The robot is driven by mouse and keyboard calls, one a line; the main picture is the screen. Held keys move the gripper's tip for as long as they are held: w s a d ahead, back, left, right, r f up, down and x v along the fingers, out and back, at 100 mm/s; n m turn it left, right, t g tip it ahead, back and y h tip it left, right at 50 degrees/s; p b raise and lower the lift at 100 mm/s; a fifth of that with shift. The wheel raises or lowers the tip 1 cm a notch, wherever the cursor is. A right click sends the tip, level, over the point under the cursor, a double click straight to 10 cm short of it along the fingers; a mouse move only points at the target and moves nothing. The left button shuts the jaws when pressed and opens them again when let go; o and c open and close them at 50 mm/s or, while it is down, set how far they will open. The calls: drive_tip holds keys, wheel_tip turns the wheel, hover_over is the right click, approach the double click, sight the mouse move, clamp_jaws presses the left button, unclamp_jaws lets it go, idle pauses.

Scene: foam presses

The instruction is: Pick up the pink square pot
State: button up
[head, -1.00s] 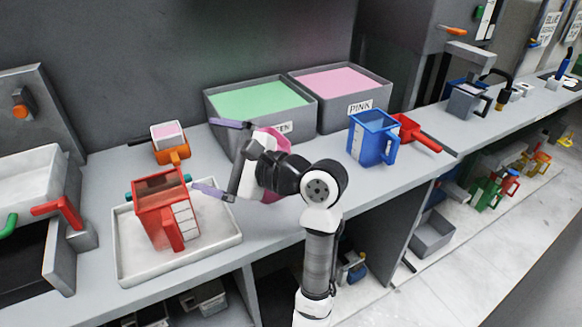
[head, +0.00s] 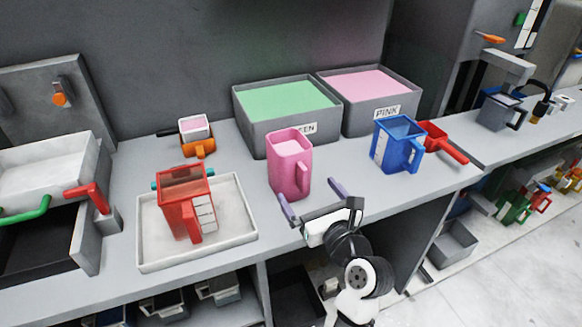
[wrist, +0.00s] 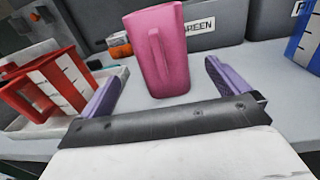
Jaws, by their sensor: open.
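The pink square pot (head: 290,166) stands upright on the grey counter, in front of the green bin. Its handle faces the front right in the head view. In the wrist view the pink pot (wrist: 158,52) stands ahead, between the lines of my two fingers, with its handle toward me. My gripper (head: 311,204) is open and empty at the front of the counter, just in front of the pot and apart from it. In the wrist view both purple fingers of my gripper (wrist: 162,85) are spread wide, with nothing between them.
A red pot (head: 186,207) stands in a white tray (head: 240,230) to the left. A blue pot (head: 397,143) and a red scoop (head: 446,146) stand to the right. Bins with green (head: 287,102) and pink (head: 370,84) contents are behind. Counter around the pink pot is clear.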

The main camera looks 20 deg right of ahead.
sight(295, 173)
drive_tip(key=w, duration=0.2)
drive_tip(key=w+p, duration=0.1)
drive_tip(key=w, duration=0.5)
drive_tip(key=shift+w+a+f+p, duration=0.15)
drive_tip(key=shift+w+a+p, duration=0.1)
drive_tip(key=shift+p, duration=0.05)
drive_tip(key=c, duration=1.1)
